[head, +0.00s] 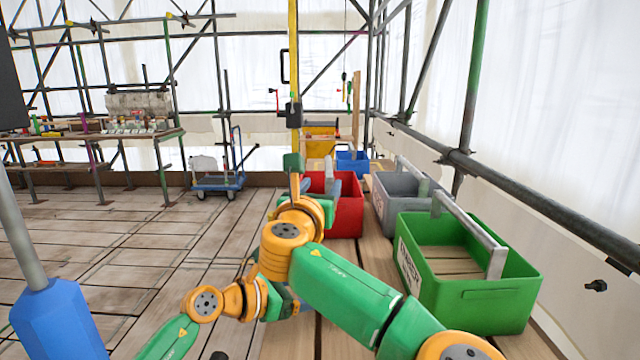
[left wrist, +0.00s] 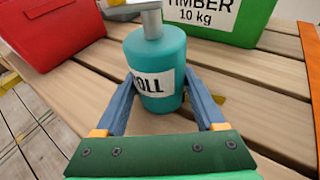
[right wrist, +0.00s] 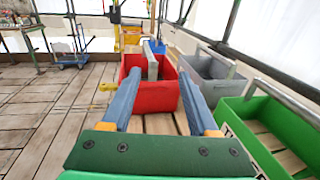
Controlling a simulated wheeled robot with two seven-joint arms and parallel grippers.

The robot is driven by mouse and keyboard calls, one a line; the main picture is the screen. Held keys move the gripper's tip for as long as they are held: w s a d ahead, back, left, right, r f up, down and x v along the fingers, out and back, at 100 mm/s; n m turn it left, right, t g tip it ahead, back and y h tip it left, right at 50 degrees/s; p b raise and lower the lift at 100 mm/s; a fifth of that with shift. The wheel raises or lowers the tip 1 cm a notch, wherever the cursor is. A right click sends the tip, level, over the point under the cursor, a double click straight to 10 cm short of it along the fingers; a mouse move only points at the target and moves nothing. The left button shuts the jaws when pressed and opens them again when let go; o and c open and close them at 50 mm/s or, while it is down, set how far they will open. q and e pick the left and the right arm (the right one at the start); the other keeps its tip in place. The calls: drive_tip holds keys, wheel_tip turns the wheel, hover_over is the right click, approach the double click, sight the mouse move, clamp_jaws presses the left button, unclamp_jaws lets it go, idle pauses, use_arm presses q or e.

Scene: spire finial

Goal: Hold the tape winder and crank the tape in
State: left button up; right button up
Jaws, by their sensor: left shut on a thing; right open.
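The tape winder is a teal cylinder (left wrist: 158,62) with a white label, partly covered, that reads "OLL", and a grey metal piece (left wrist: 150,22) on top. It appears upright in the left wrist view. My left gripper (left wrist: 160,88) is shut on it, one blue-grey finger at each side. In the head view the right gripper (head: 321,187) is in front of that crate.
A red crate (head: 349,212), a grey crate (head: 385,208) and a green crate (head: 490,310) labelled timber stand on the plank bench (head: 375,250). A scaffold rail runs along the right. A workbench (head: 160,138) and a blue trolley (head: 217,183) stand far left.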

wheel_tip(320, 180, up, 3)
drive_tip(key=shift+f, duration=0.1)
wheel_tip(320, 180, down, 9)
drive_tip(key=d+m+g, duration=0.2)
drive_tip(key=d+m, duration=0.1)
drive_tip(key=m, duration=0.7)
drive_tip(key=s+f+m+t+y, duration=0.1)
drive_tip(key=s+m+y, duration=0.8)
drive_tip(key=s+m, duration=0.8)
drive_tip(key=w+a+m, duration=0.1)
drive_tip(key=w, duration=0.3)
drive_tip(key=w+a+m, duration=0.1)
drive_tip(key=w, duration=0.4)
drive_tip(key=w+a+m, duration=0.1)
drive_tip(key=w, duration=0.4)
drive_tip(key=shift+a+f, duration=0.15)
drive_tip(key=shift+a, duration=0.2)
